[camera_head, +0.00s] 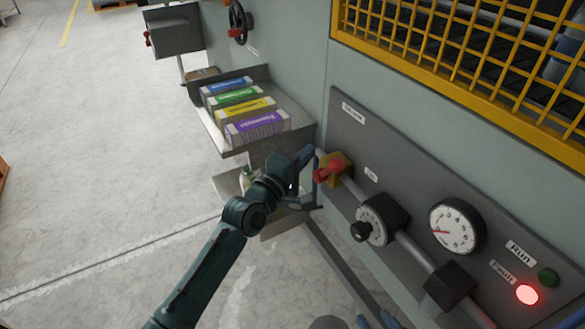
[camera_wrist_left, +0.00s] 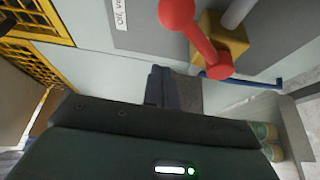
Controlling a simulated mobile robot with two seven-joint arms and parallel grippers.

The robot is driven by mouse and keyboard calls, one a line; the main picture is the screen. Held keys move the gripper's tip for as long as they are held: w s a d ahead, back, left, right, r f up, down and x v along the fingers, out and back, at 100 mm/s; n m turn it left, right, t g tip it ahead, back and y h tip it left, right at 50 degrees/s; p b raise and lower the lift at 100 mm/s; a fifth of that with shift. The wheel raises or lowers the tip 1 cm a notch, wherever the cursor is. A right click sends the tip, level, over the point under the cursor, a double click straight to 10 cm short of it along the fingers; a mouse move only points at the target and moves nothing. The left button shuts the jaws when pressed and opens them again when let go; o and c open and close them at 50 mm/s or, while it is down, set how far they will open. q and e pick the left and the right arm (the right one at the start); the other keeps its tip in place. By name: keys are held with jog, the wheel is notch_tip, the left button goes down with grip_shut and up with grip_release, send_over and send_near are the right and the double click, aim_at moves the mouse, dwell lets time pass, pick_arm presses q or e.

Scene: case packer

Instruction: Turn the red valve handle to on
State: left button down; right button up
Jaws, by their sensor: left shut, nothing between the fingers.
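The red valve handle (camera_head: 328,172) sits on a brass-yellow valve body (camera_head: 342,164) at the left end of the panel's pipe. In the left wrist view the handle (camera_wrist_left: 200,42) is a red bar with a ball end, slanting across the yellow valve body (camera_wrist_left: 232,36). My left gripper (camera_head: 306,154) is shut and empty, just left of the handle; in the wrist view its fingertips (camera_wrist_left: 160,82) appear below the handle with a gap. Blue finger-like parts of my right gripper (camera_head: 376,321) show at the bottom edge, mostly cut off.
The grey panel (camera_head: 400,165) holds a black-knobbed dial (camera_head: 373,222), a gauge (camera_head: 457,226), a dark green button and a lit red lamp (camera_head: 527,294). A tray (camera_head: 230,147) of several coloured boxes lies behind my left gripper. A yellow guard (camera_head: 440,70) is above.

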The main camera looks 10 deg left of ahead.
aim_at(328, 170)
pick_arm(q)
jog(key=shift+s+d+p, duration=0.3)
jog(key=shift+s+d, duration=0.25)
jog(key=shift+d, duration=0.25)
jog(key=shift+s+d+p, duration=0.25)
jog(key=shift+s+d, duration=0.25)
jog(key=shift+d, duration=0.25)
jog(key=shift+f, duration=0.1)
jog(key=shift+s+d+f+m+b, duration=0.1)
jog(key=shift+s+d+m+b, duration=0.05)
jog(key=shift+m+b, duration=0.15)
